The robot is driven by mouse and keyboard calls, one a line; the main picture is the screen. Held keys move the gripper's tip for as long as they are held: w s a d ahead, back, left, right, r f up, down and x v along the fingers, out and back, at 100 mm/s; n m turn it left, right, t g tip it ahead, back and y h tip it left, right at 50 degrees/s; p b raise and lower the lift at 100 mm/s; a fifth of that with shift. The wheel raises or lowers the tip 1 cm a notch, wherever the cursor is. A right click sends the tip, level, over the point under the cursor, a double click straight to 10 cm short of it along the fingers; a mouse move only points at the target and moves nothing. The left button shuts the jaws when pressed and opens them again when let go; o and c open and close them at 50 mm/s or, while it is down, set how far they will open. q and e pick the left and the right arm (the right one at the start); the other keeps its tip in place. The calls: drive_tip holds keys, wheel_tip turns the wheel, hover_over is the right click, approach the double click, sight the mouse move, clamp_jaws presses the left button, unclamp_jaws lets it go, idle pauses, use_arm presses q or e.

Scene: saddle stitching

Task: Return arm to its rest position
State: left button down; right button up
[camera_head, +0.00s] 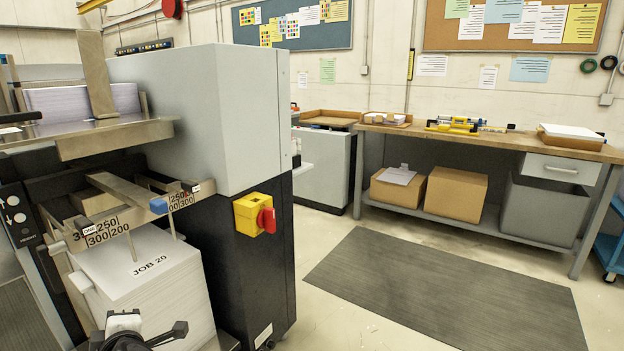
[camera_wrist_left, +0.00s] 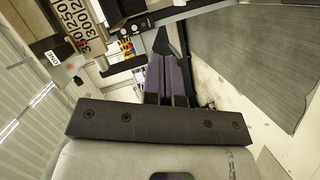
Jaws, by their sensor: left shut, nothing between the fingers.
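My left gripper (camera_wrist_left: 168,75) shows in the left wrist view with its dark fingers together and nothing between them. The paper stack (camera_head: 143,268) marked "JOB 20" sits in the machine beneath a scale bar (camera_head: 105,229) with numbers. I see no contact between the gripper and the stack. My right gripper is not in view.
The grey machine (camera_head: 215,120) with a yellow and red switch (camera_head: 254,214) stands close on the left. A dark floor mat (camera_head: 450,295) lies clear to the right. A workbench (camera_head: 480,140) with boxes on its lower shelf stands along the back wall.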

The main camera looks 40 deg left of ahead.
use_arm(q)
drive_tip(key=w+d+r+m+t+h+p, duration=0.2)
drive_tip(key=w+d+r+m+t+h, duration=0.3)
drive_tip(key=w+d+r+m+t, duration=0.65)
drive_tip(key=w+d+r+m+g+h+p, duration=0.2)
drive_tip(key=w+d+m+h+p, duration=0.2)
drive_tip(key=d+m+h+p, duration=0.6)
drive_tip(key=s+d+f+m+g+p, duration=0.4)
drive_tip(key=s+d+f+m+p, duration=0.25)
drive_tip(key=d+f, duration=0.5)
drive_tip(key=s+d+f+m+g+p, duration=0.1)
drive_tip(key=s+f+g+p, duration=0.25)
drive_tip(key=s, duration=0.65)
drive_tip(key=s+d+f+m+g+p, duration=0.1)
drive_tip(key=s+d+f+g+p, duration=0.15)
drive_tip(key=s+p, duration=0.45)
wheel_tip(320, 180, up, 38)
drive_tip(key=s+p, duration=0.1)
drive_tip(key=p, duration=3.4)
drive_tip(key=shift+s+a, duration=0.25)
drive_tip(key=shift+a, duration=0.15)
